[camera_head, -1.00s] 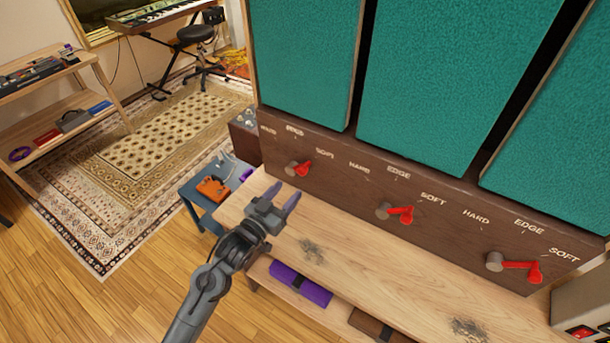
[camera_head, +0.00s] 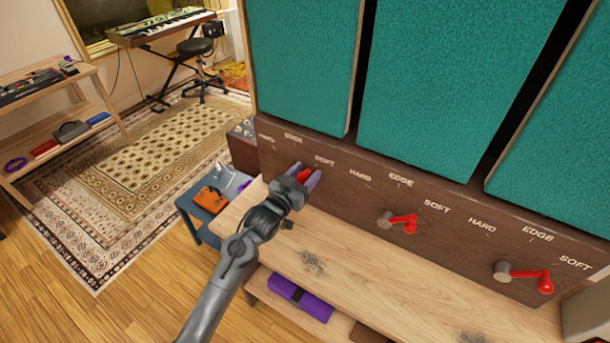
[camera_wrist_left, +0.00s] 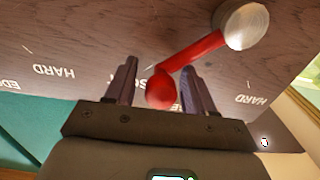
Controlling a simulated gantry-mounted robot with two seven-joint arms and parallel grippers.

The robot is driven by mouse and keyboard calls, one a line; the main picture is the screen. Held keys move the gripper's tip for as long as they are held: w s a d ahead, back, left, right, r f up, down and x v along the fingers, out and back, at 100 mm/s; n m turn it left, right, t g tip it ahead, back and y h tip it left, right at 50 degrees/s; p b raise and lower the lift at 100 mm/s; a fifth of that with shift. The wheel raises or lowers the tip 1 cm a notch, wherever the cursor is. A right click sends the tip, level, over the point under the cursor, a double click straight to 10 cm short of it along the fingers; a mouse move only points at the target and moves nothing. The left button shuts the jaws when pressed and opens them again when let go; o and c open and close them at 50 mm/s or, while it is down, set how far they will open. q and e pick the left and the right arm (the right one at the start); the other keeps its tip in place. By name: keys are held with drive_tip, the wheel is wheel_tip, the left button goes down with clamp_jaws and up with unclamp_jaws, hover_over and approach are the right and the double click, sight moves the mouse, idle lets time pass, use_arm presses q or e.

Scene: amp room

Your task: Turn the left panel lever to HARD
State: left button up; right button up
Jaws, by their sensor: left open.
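The left panel lever, red with a grey hub, is on the dark wooden panel (camera_head: 340,190) below the teal boards. In the head view its red part (camera_head: 303,175) shows between the fingers of my left gripper (camera_head: 305,178). In the left wrist view the red lever (camera_wrist_left: 190,55) runs from its round hub (camera_wrist_left: 243,25) down to a ball end (camera_wrist_left: 160,90), which sits between the two open fingers (camera_wrist_left: 157,88). Whether a finger touches it, I cannot tell. HARD, EDGE and SOFT labels are printed above the lever. My right gripper is not in view.
A middle red lever (camera_head: 402,222) and a right red lever (camera_head: 530,277) are on the same panel, both pointing right. A wooden bench (camera_head: 370,280) runs below the panel. A blue side table (camera_head: 200,210) with an orange box stands at the left.

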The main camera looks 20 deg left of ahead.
use_arm(q)
drive_tip(key=shift+w, duration=0.15)
drive_tip(key=shift+c, duration=0.2)
clamp_jaws()
